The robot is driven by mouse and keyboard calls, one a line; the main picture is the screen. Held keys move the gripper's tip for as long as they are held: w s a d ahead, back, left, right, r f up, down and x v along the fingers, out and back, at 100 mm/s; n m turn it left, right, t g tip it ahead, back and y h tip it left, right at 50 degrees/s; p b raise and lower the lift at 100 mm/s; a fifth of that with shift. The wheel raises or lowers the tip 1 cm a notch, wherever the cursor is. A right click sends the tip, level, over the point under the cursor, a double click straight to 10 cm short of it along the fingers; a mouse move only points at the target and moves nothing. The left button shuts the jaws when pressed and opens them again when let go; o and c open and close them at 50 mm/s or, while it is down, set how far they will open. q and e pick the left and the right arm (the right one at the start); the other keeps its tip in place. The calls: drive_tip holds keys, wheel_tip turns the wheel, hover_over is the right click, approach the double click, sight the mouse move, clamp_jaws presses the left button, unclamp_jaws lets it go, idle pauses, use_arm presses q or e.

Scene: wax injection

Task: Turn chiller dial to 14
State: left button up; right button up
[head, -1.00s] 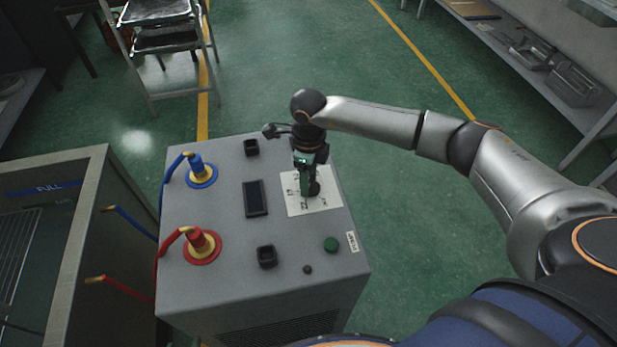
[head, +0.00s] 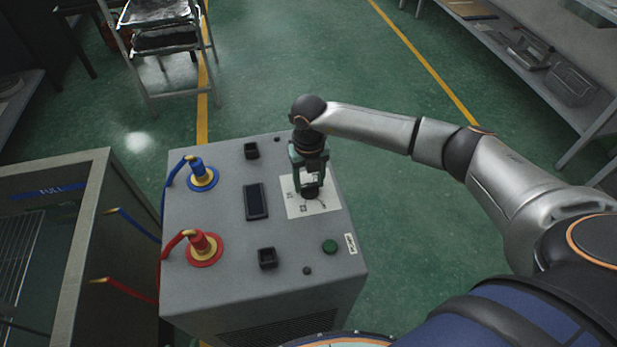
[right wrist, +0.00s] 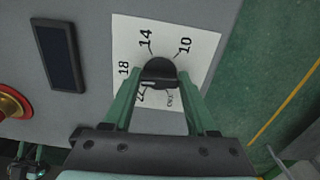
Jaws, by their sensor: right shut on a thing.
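The chiller (head: 225,285) is a grey box with a white dial label (head: 325,204) on its top. The black dial (right wrist: 158,70) sits on this label in the right wrist view. Around it I read 14 at the upper left, 10 at the upper right, 18 at the left and 22 at the lower left; a further marking at the lower right is hard to read. My right gripper (right wrist: 158,80) points down, its green fingers shut on the dial's two sides. It also shows in the head view (head: 311,190). The dial's exact pointing is unclear. My left gripper is out of view.
A dark display (head: 256,201) lies left of the label. Blue (head: 201,174) and red (head: 204,247) hose fittings stand on the chiller's left side. A cabinet (head: 75,240) stands to the left; open floor is at the right.

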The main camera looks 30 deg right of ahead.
sight(311, 184)
drive_tip(key=m+p, duration=0.1)
drive_tip(key=m, duration=0.2)
drive_tip(key=m+p, duration=0.1)
drive_tip(key=m, duration=0.2)
drive_tip(key=shift+d+r+m+p, duration=0.15)
drive_tip(key=shift+m+p, duration=0.15)
drive_tip(key=m+p, duration=0.3)
drive_tip(key=m, duration=0.3)
drive_tip(key=shift+s, duration=0.15)
drive_tip(key=o, duration=1.4)
drive_tip(key=shift+c, duration=0.2)
wheel_tip(311, 184, up, 12)
drive_tip(key=shift+r, duration=0.15)
